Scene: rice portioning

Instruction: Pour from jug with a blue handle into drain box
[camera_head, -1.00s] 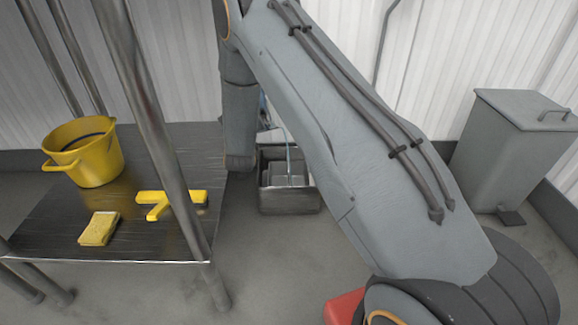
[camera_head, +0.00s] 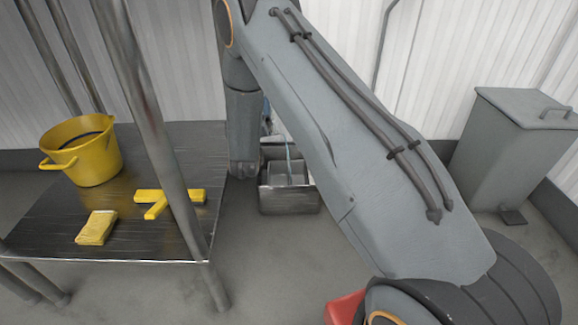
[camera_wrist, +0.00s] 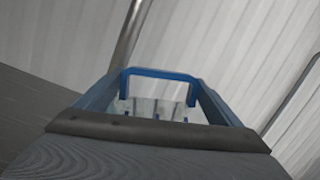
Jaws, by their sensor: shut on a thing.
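The drain box (camera_head: 290,200) is an open grey metal box on the floor in the head view, just right of the table. A thin pale blue streak (camera_head: 288,152), which looks like a stream of liquid, curves down into it. My gripper (camera_wrist: 155,132) is shut on the blue handle (camera_wrist: 165,73) of the jug. The jug's clear body (camera_wrist: 158,108) shows inside the handle frame in the wrist view. In the head view my arm hides the gripper and most of the jug; only a small pale blue part shows above the box. The jug's exact tilt cannot be told.
A metal table (camera_head: 130,235) with upright posts stands on the left. It holds a yellow bucket (camera_head: 95,160), a yellow sponge (camera_head: 96,228) and a yellow T-shaped tool (camera_head: 160,200). A grey bin (camera_head: 505,150) stands at the right.

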